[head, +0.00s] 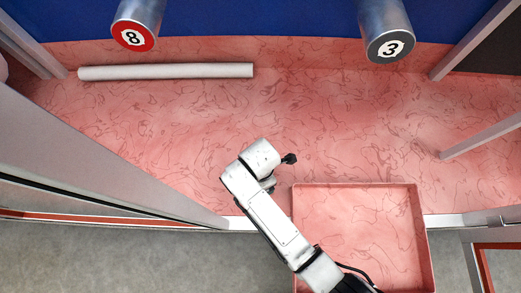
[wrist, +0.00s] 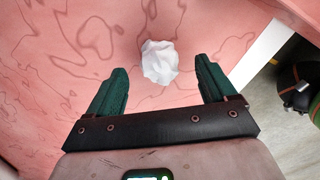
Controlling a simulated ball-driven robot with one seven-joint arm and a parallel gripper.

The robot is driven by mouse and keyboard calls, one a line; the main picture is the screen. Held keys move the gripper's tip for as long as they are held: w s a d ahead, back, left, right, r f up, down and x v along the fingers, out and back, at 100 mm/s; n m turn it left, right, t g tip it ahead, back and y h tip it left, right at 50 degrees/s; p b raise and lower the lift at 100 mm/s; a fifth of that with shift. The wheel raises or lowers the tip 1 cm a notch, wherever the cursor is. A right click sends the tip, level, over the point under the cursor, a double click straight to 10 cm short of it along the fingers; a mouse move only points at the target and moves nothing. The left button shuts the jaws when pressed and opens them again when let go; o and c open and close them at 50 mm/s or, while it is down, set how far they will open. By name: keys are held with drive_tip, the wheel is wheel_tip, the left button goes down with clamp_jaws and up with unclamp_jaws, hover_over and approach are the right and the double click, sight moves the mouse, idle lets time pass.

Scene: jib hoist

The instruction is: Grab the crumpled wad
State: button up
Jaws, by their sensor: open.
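The crumpled wad (wrist: 160,61) is a small white ball of paper on the pink marbled surface. In the wrist view it lies beyond my fingertips, about midway between them and slightly toward the top. My gripper (wrist: 157,82) is open, with two dark green fingers spread apart and nothing between them touching the wad. In the head view my white arm reaches over the front edge of the pink surface (head: 330,120); the wad is not visible there, and my gripper's fingers are hidden by the arm.
A pink square tray (head: 424,240) is right of my arm at the front edge. A long white roll (head: 165,71) lies at the back left. Metal cylinders numbered 8 (head: 134,36) and 3 (head: 391,47) stand at the back. The middle of the surface is clear.

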wheel_tip(320, 180, down, 2)
drive_tip(key=shift+f+b, duration=0.1)
drive_tip(key=shift+b, duration=0.2)
drive_tip(key=shift+c, duration=0.4)
drive_tip(key=c, duration=1)
